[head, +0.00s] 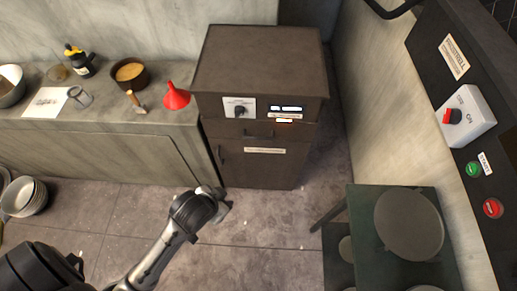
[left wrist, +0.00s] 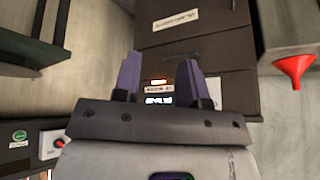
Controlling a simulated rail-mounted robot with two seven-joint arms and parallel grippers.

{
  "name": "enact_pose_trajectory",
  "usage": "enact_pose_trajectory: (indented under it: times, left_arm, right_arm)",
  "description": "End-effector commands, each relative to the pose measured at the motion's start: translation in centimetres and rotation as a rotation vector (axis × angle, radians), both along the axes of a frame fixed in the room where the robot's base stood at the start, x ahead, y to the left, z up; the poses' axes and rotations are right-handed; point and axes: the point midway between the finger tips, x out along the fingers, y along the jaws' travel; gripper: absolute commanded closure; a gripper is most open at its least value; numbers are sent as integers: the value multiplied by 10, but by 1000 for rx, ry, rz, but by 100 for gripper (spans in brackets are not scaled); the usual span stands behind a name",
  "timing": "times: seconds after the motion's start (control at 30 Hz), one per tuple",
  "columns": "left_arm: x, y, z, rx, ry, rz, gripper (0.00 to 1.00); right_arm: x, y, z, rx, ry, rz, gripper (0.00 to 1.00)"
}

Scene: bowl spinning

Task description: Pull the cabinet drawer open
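The brown cabinet (head: 262,70) stands against the wall in the middle of the head view. Its drawer (head: 295,133) is a narrow front with a dark bar handle (head: 258,134), below the control panel and above the door. The drawer looks closed. My left gripper (head: 222,208) is low in front of the cabinet, apart from it. In the left wrist view, its two purple fingers (left wrist: 158,77) are spread with nothing visible between them, and the cabinet front (left wrist: 225,55) is behind them. My right gripper is out of view.
A green-topped table (head: 365,205) stands at the front right.

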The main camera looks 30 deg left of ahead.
Motion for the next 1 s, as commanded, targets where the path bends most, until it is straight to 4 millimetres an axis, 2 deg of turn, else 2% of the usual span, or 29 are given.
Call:
enact_pose_trajectory:
  times: [0.03, 0.1, 0.47, 0.63, 0.7, 0.73, 0.83, 0.93, 1.0]
  left_arm:
    - [6, 3, -34, 10, -6, 8, 61]
    - [13, 8, -57, 29, -13, 21, 61]
    - [63, 50, -173, 198, -108, 125, 61]
    - [97, 82, -221, 364, -227, 164, 61]
    - [114, 100, -239, 485, -300, 162, 61]
    - [124, 110, -244, 564, -343, 150, 61]
    - [144, 126, -221, 809, -463, 53, 61]
    - [159, 125, -212, 1022, -565, -91, 61]
    - [168, 117, -206, 1143, -630, -202, 61]
  right_arm:
    - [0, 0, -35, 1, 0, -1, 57]
    - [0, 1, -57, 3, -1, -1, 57]
    - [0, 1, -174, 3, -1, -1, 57]
    - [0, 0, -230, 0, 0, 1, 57]
    - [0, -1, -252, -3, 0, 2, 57]
    - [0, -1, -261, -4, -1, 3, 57]
    - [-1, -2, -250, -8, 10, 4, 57]
    - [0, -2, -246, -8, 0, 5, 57]
    - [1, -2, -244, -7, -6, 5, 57]
